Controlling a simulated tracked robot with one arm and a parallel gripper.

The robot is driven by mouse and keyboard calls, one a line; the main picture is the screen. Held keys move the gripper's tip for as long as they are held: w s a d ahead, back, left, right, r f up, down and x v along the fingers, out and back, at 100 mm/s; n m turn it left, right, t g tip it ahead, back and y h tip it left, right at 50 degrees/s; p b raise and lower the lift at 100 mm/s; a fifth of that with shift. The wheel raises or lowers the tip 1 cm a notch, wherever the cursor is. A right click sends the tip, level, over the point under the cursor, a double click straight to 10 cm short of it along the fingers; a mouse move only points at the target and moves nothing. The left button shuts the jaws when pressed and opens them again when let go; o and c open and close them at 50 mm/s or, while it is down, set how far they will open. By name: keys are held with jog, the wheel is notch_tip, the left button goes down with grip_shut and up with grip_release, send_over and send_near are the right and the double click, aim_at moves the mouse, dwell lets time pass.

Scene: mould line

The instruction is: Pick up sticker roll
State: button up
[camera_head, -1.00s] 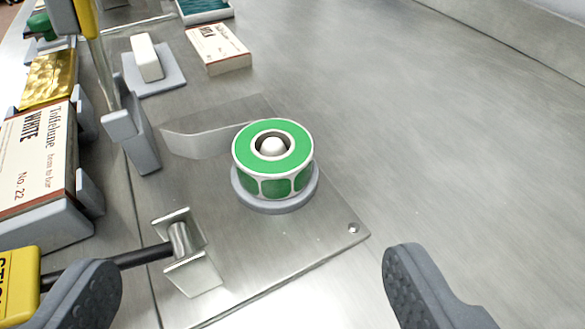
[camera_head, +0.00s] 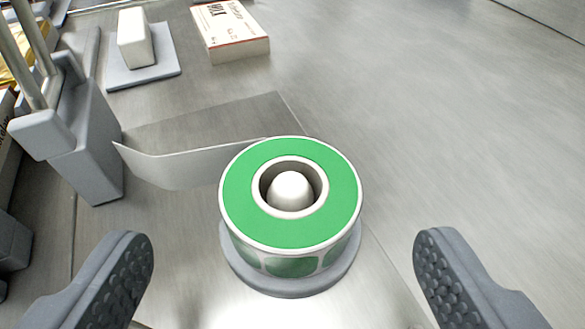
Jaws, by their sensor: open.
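The sticker roll (camera_head: 238,200) is a green-topped ring with a white rim and green stickers on its side. It sits upright around a pale rounded peg (camera_head: 291,190) on a round grey base (camera_head: 290,288). A strip of backing (camera_head: 180,165) runs off its left side. My gripper (camera_head: 282,262) is open, with one dark padded finger at the lower left and one at the lower right. The roll lies between and slightly beyond the fingertips, touching neither.
A grey post holder (camera_head: 85,140) stands to the left of the roll. A white block on a grey pad (camera_head: 148,70) and a white labelled box (camera_head: 228,32) lie farther back. The steel surface (camera_head: 450,130) to the right is clear.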

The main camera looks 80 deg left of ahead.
aim_at(293, 199)
jog(key=x, duration=0.4)
jog(key=shift+w+a+f+b, duration=0.15)
jog(key=shift+w+a+b, duration=0.05)
jog(key=shift+a+b, duration=0.15)
jog(key=c, duration=1.1)
jog(key=shift+o, duration=0.2)
